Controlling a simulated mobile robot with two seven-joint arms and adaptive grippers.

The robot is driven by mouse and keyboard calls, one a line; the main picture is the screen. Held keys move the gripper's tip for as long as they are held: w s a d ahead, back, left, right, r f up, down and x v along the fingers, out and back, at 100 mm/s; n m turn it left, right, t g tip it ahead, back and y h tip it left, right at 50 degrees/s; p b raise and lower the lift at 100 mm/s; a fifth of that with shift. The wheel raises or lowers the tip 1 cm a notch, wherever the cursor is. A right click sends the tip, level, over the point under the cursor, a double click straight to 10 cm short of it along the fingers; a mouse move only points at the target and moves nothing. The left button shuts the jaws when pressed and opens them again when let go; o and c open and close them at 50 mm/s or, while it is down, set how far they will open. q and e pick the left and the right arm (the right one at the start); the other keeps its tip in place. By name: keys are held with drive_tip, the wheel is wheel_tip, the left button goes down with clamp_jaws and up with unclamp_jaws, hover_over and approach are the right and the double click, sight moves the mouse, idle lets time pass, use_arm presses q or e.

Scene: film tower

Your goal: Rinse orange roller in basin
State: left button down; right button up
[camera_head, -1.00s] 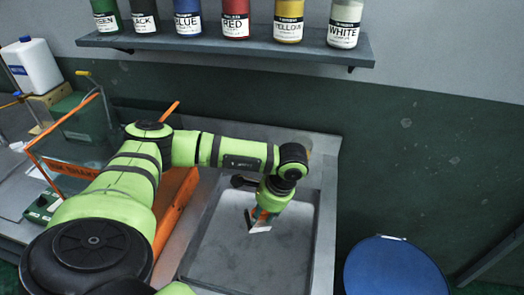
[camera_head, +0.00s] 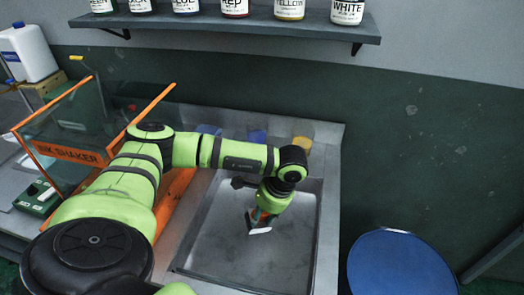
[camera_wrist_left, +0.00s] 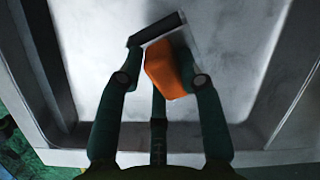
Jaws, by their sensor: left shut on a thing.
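My left gripper (camera_head: 260,220) is shut on the orange roller, held over the basin (camera_head: 228,250). The basin is a grey, shallow, rectangular sink. In the left wrist view the orange part of the roller (camera_wrist_left: 163,70) sits between the fingers of my left gripper (camera_wrist_left: 162,80). A dark strip and a pale face show at the roller's far end. In the head view a small pale part of the roller (camera_head: 260,230) shows below the fingers. I cannot tell whether it touches the basin floor. No water is clearly visible. My right gripper is not in view.
A clear box with orange edges, lettered INK SHAKER (camera_head: 68,154), stands left of the basin. Paint bottles stand on a wall shelf (camera_head: 230,28). Blue and yellow items (camera_head: 302,144) sit behind my arm. A round blue stool top (camera_head: 400,265) is at the right.

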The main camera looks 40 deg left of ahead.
use_arm(q)
drive_tip(key=shift+r+p, duration=2.35)
drive_tip(key=shift+r, duration=1.55)
drive_tip(key=shift+r+p, duration=1.1)
drive_tip(key=shift+r, duration=0.95)
